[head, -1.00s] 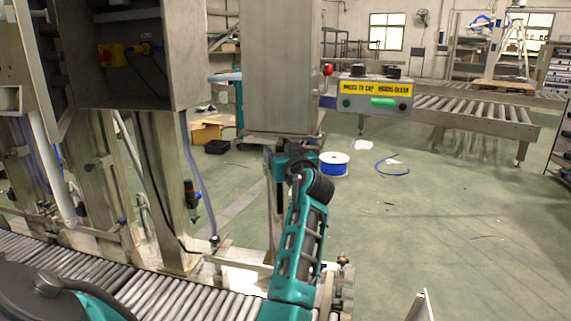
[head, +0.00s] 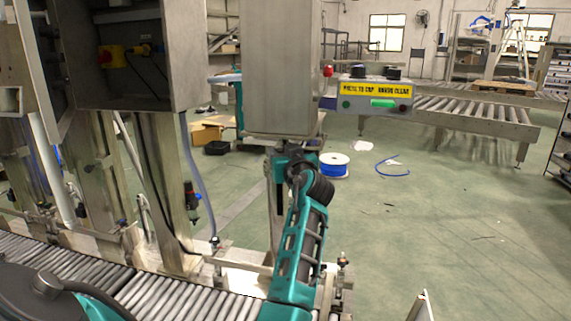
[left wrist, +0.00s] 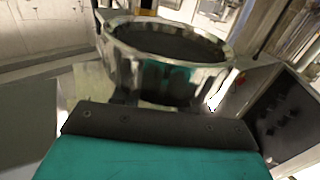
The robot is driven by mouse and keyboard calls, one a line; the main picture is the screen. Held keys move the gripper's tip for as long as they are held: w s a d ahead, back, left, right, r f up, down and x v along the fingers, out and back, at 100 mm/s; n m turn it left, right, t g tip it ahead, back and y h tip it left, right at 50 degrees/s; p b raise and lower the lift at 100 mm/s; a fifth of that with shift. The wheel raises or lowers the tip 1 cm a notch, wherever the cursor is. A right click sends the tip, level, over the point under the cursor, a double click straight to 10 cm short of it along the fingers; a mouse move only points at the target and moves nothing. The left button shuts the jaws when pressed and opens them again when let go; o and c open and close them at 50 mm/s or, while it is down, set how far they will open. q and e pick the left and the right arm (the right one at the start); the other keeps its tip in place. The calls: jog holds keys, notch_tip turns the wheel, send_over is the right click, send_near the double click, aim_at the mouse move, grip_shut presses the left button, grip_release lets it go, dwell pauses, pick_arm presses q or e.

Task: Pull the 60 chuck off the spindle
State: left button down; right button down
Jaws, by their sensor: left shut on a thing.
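A round, shiny metal chuck (left wrist: 122,62) with a wide dark opening fills the upper middle of the left wrist view. I can read no number on it. My left gripper (left wrist: 160,98) is shut on its near lower side, with dark fingers against the metal. In the head view my left gripper (head: 283,160) is just under the tall steel housing (head: 279,70), at the end of my teal arm. The chuck is not clearly visible there. The spindle is hidden, so I cannot tell whether the chuck is seated on it. My right gripper is not in view.
A roller conveyor (head: 180,301) runs along the lower left, beside steel posts. A button box (head: 375,95) with a yellow label sticks out right of the housing. A blue-and-white spool (head: 334,166) stands on the floor behind. The green floor at the right is mostly clear.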

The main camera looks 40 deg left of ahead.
pick_arm(q)
jog(key=shift+f+b, duration=0.3)
jog(key=shift+b, duration=0.1)
dwell(0.5)
jog(key=shift+f+b, duration=1.5)
jog(key=shift+b, duration=0.15)
